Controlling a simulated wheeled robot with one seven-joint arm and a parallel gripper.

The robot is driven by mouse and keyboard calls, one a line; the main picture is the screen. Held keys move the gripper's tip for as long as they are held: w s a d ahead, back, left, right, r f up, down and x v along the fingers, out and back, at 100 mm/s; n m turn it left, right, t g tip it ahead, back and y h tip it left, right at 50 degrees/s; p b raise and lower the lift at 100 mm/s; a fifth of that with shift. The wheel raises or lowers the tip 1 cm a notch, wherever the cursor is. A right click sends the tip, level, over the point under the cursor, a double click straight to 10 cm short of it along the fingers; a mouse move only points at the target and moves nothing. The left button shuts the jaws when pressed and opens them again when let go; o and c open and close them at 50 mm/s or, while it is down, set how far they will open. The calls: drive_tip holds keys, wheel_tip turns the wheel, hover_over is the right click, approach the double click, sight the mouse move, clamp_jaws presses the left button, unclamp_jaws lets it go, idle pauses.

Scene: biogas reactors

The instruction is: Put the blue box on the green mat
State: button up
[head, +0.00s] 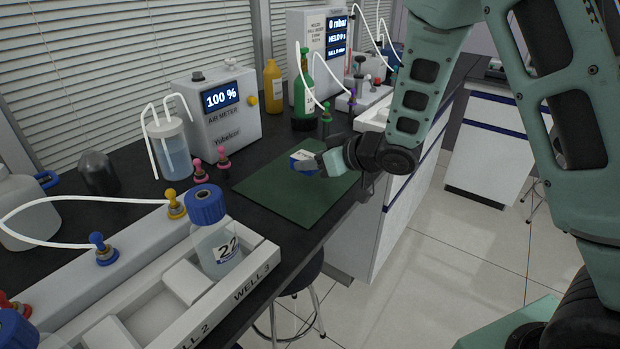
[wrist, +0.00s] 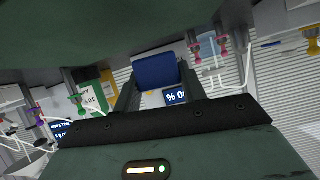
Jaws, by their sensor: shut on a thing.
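A blue box (head: 304,161) with a white label shows at the fingers of my gripper (head: 318,163) in the head view. My gripper is shut on it and holds it over the green mat (head: 290,205). In the wrist view the blue box (wrist: 156,71) sits between the fingers of my gripper (wrist: 158,88). The green mat lies flat on the black bench. Its right part is partly hidden by my gripper. I cannot tell exactly how high the box is above the mat.
A bottle with a blue cap (head: 213,232) stands in a white rack (head: 262,262) at the front. The air meter (head: 218,112) and a beaker (head: 171,150) stand behind the mat on the left. Green (head: 304,95) and yellow bottles (head: 273,86) stand behind it. A stool (head: 298,290) is below the bench edge.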

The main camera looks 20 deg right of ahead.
sight(313, 190)
drive_tip(key=shift+f, duration=2.4)
drive_tip(key=shift+f, duration=0.1)
drive_tip(key=o, duration=1)
